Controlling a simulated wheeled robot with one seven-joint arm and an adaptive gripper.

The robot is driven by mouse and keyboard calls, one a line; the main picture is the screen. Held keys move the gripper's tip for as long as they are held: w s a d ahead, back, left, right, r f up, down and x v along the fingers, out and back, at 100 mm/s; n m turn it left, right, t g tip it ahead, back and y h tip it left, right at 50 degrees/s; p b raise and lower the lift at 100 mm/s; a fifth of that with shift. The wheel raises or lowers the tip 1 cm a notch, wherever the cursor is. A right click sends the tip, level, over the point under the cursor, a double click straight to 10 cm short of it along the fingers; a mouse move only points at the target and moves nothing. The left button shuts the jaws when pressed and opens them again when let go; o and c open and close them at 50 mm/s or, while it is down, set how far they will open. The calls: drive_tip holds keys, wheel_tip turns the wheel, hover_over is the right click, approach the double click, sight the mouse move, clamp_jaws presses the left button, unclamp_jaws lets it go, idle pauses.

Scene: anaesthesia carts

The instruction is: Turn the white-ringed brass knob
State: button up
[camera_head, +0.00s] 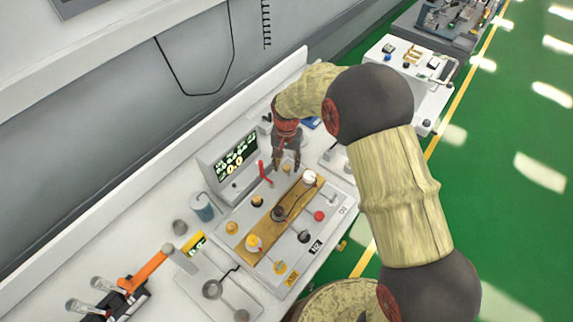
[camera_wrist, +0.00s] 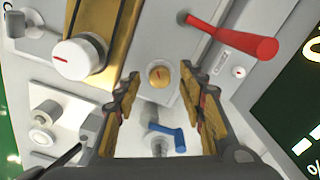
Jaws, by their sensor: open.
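In the wrist view, a round brass knob with a pale ring and a red mark (camera_wrist: 159,77) sits on the light grey panel, framed between my two fingertips. My gripper (camera_wrist: 160,84) is open and empty, with one finger on each side of the knob in the picture. I cannot tell how far the fingertips are from the panel. In the head view, my gripper (camera_head: 286,167) points down over the far end of the cart's panel (camera_head: 325,228). The knob shows there as a small spot (camera_head: 287,169) between the fingertips, too small for detail.
A red lever (camera_wrist: 245,40) and a white knob with a red mark (camera_wrist: 80,56) flank the knob. A blue lever (camera_wrist: 168,138) lies beyond the fingers. A display (camera_head: 236,158) stands behind the panel. Several other knobs, including a brass one (camera_head: 280,267), are nearer.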

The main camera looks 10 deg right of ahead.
sight(287, 167)
wheel_tip(287, 167, up, 11)
drive_tip(key=shift+r, duration=0.15)
idle(0.7)
drive_tip(key=s+d+r+n+t, duration=0.1)
drive_tip(key=s+d+r, duration=0.3)
drive_tip(key=s, duration=0.5)
drive_tip(key=s+d+r+n+t+b, duration=0.1)
drive_tip(key=s+d+r+t, duration=0.1)
drive_tip(key=s+d+r, duration=0.2)
drive_tip(key=s+d+r+n+t+b, duration=0.1)
drive_tip(key=s+d+r, duration=0.3)
drive_tip(key=s+r, duration=0.5)
drive_tip(key=s+n+t, duration=0.1)
drive_tip(key=s, duration=0.6)
drive_tip(key=shift+r+t, duration=0.15)
drive_tip(key=shift+t, duration=0.15)
idle(1.9)
